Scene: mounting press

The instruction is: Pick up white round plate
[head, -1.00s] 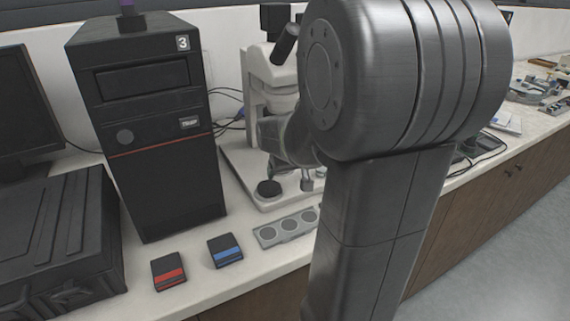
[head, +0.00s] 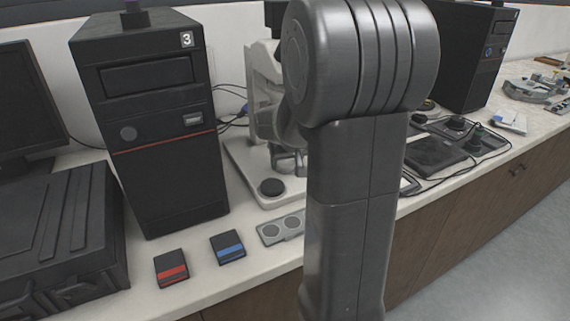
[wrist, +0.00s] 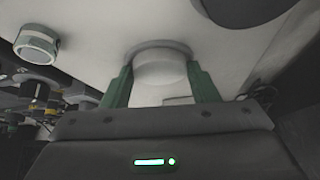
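The white round plate (wrist: 160,67) shows in the wrist view, at the round seat on the pale microscope base. My gripper (wrist: 160,76) has its two green fingers spread, one on each side of the plate. The fingertips are close to the plate's edges; I cannot tell whether they touch it. In the head view my own arm hides the gripper and the plate. Part of the white microscope (head: 262,95) shows behind the arm.
A black computer tower (head: 165,185) stands left of the microscope. A red-striped box (head: 171,268), a blue-striped box (head: 227,247) and a grey slotted holder (head: 272,232) lie along the front edge. Another dark tower (head: 468,55) stands at the right.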

